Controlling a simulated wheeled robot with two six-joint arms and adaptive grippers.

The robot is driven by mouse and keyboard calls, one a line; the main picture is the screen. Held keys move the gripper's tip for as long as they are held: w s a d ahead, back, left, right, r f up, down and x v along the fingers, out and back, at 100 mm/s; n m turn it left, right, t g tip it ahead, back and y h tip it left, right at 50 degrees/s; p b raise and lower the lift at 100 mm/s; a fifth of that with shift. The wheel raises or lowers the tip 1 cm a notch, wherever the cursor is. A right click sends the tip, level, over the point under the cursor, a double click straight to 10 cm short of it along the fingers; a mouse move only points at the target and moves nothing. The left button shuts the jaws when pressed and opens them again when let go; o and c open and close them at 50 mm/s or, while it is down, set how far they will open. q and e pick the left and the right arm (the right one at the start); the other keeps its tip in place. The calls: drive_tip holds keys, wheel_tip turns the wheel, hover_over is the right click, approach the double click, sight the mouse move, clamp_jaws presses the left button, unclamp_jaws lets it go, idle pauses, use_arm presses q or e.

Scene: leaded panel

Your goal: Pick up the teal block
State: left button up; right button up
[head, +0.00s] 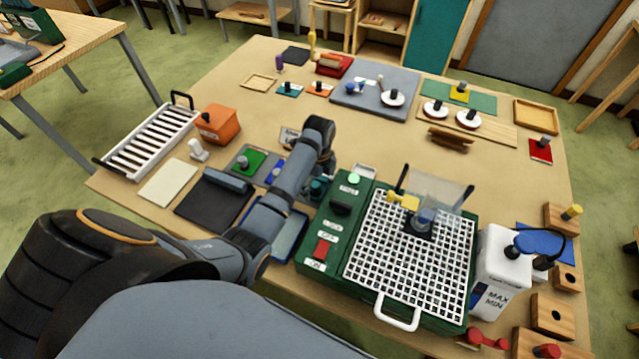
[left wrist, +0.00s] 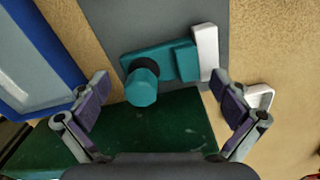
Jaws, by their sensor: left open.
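The teal block (left wrist: 172,64), a flat plate with a round knob standing up from it, lies on a grey mat (left wrist: 150,18) in the left wrist view. A small teal part of it (head: 317,187) shows in the head view, mostly hidden by my wrist. My left gripper (left wrist: 162,88) is open above the block, one finger to either side of the knob, with gaps on both sides and nothing held. In the head view the left gripper (head: 320,180) points down beside the green machine. My right gripper is not in view.
A green machine (head: 325,225) with a white grid stands right of the gripper. A blue-rimmed tray (left wrist: 45,50) lies close by on the left. A white piece (left wrist: 205,50) touches the block's right end. An orange box (head: 217,125) and white rack (head: 150,142) stand farther left.

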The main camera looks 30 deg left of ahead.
use_arm(q)
drive_tip(key=c, duration=1.2)
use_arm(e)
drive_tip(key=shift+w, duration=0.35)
use_arm(q)
drive_tip(key=shift+o, duration=0.2)
wheel_tip(320, 180, up, 5)
drive_tip(key=shift+f+b, duration=0.15)
drive_tip(key=shift+b, duration=0.55)
wheel_tip(320, 180, up, 6)
drive_tip(key=p, duration=0.3)
drive_tip(key=shift+f+p, duration=0.25)
drive_tip(key=shift+p, duration=0.05)
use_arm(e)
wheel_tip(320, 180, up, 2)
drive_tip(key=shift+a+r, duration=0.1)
use_arm(q)
drive_tip(key=o, duration=0.4)
drive_tip(key=c, duration=0.4)
